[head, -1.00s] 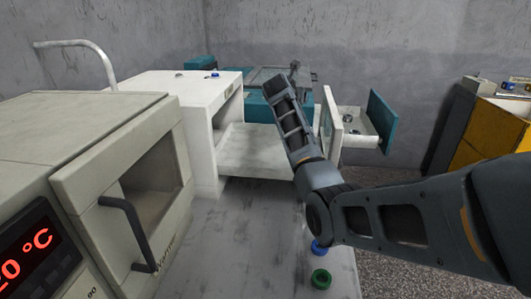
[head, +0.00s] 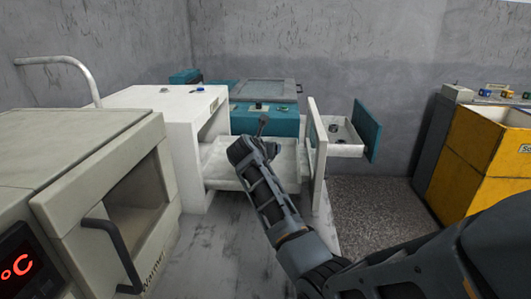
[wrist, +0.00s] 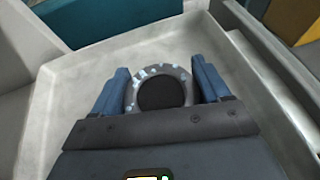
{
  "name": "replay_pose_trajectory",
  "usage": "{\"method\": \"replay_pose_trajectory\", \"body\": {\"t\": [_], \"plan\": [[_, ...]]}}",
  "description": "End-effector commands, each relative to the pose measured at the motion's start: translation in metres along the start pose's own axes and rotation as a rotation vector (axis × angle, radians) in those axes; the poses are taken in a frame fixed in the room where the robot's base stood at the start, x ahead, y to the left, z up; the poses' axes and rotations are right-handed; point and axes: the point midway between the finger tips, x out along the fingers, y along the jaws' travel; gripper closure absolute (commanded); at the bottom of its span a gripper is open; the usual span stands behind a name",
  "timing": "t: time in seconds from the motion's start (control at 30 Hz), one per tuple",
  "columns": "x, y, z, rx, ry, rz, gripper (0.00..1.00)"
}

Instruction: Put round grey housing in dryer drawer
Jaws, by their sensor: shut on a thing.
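My gripper is shut on the round grey housing (wrist: 183,75), a speckled ring with a dark centre, between two blue fingers (wrist: 160,88) in the wrist view. Below it lies the pale floor of the pulled-out drawer (wrist: 70,90). I cannot tell whether the housing touches that floor. In the head view my arm's end reaches over this white drawer (head: 225,172), which slides out of the white dryer (head: 120,98); its front panel (head: 317,150) stands to the right. The fingers and housing cannot be made out in the head view.
A teal machine (head: 285,122) stands behind the dryer. Its open drawer (head: 370,130) at the right holds small round parts. A beige oven (head: 85,170) fills the left foreground. Yellow bins (head: 485,150) stand far right. The drawer walls (wrist: 265,90) rise around my gripper.

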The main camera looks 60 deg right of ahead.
Motion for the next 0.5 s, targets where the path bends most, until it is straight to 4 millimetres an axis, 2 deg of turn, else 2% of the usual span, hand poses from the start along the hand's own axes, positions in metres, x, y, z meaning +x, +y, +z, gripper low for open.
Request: {"method": "replay_pose_trajectory", "body": {"t": [0.1, 0.47, 0.5], "plan": [[0.0057, 0.0002, -0.013, 0.0, -0.002, 0.0, 0.7], [0.0071, 0.0001, -0.016, 0.001, -0.002, 0.0, 0.7], [0.0073, 0.0, -0.0169, 0.001, 0.0, 0.0, 0.21]]}}
